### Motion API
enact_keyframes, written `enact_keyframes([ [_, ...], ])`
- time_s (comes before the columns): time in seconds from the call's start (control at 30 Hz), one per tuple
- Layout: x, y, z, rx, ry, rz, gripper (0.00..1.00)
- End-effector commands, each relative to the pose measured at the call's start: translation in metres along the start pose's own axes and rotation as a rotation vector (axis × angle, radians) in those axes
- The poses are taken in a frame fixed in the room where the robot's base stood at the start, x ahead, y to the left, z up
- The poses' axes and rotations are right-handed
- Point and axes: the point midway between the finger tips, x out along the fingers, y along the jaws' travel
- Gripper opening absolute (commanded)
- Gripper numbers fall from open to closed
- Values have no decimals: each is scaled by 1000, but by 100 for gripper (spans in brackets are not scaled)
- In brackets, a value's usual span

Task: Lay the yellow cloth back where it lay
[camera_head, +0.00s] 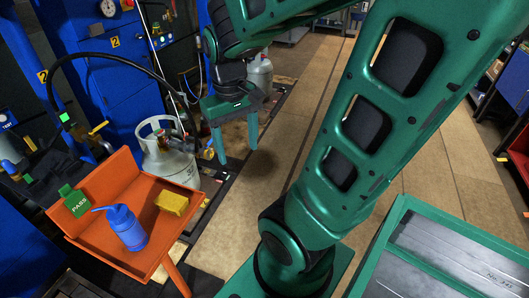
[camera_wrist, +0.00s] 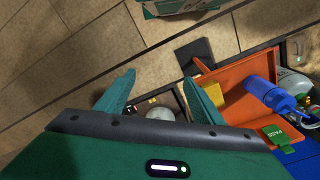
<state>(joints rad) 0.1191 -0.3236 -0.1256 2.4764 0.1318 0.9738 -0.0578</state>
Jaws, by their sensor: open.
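The yellow cloth (camera_head: 172,203) looks like a thick folded block. It lies on the right part of the orange tray (camera_head: 100,192), next to a blue bottle (camera_head: 126,228). In the wrist view the yellow cloth (camera_wrist: 228,83) shows small on the orange tray (camera_wrist: 240,107), right of the fingers. My gripper (camera_head: 237,155) is open, with nothing between its fingers. It hangs in the air to the right of the tray, apart from the cloth. In the wrist view my gripper's (camera_wrist: 158,78) two green fingers are spread wide.
A green PASS tag (camera_head: 75,202) stands at the tray's left side. A grey gas cylinder (camera_head: 170,160) stands behind the tray, and another cylinder (camera_head: 259,75) is farther back. Blue cabinets line the left. A green-edged crate (camera_head: 375,262) is at right front. The brown floor between is clear.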

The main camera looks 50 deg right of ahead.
Motion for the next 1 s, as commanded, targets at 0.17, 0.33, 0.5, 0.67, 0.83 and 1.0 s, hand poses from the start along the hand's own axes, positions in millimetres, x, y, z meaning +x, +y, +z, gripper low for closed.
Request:
enact_keyframes([
  [0.17,-4,34,49,183,-4,-28,62],
  [0.33,-3,45,71,259,-11,-44,62],
  [0.5,-3,46,74,269,-12,-45,62],
  [0.67,-3,46,73,267,-12,-45,62],
  [0.83,-3,46,73,267,-12,-45,62],
  [1.0,-3,46,73,267,-12,-45,62],
])
